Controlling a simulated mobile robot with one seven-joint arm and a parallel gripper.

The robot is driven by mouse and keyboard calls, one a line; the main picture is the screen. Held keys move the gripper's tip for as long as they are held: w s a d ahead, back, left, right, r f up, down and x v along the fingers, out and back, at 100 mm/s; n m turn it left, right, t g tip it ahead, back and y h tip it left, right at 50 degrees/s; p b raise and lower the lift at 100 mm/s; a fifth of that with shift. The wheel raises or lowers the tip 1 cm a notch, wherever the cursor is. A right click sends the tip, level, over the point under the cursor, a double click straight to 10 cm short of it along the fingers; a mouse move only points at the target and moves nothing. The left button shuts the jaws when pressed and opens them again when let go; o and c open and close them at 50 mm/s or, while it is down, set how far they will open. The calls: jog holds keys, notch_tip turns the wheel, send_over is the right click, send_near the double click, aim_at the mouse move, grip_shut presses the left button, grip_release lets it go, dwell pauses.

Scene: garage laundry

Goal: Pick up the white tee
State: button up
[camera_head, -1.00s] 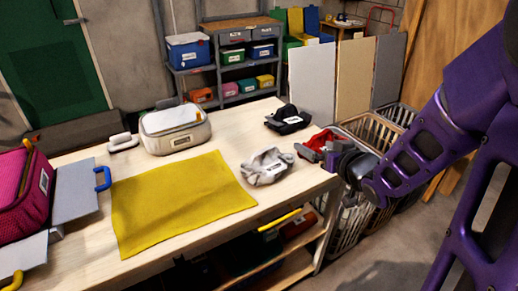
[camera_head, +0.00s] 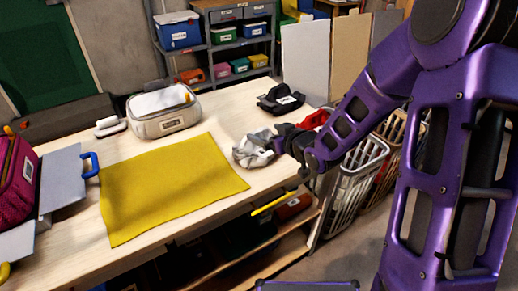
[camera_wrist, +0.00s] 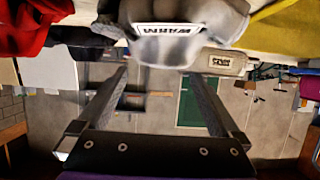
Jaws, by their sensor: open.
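The white tee (camera_head: 250,151) is a crumpled greyish-white bundle on the wooden table, right of the yellow cloth. In the wrist view the tee (camera_wrist: 195,20) fills the top middle, with a white label reading "WARM". My gripper (camera_head: 280,140) is at the tee's right side in the head view, and its fingers partly overlap the tee there. In the wrist view my gripper (camera_wrist: 156,72) has its two fingers wide apart, with the tee just past the tips. Nothing is held between them. I cannot tell whether a finger touches the cloth.
The yellow cloth (camera_head: 170,185) lies flat left of the tee. A black bundle (camera_head: 280,100) is behind it and a red one (camera_head: 315,119) is to the right. A cream case (camera_head: 163,113) stands at the back. Wire baskets (camera_head: 345,185) stand beyond the table's right edge.

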aim_at(259, 131)
jog(key=x, duration=0.5)
jog(key=shift+w+a+f, duration=0.2)
jog(key=shift+a+f, duration=0.05)
jog(key=shift+a, duration=0.1)
jog(key=shift+r, duration=0.1)
jog(key=c, duration=1.2)
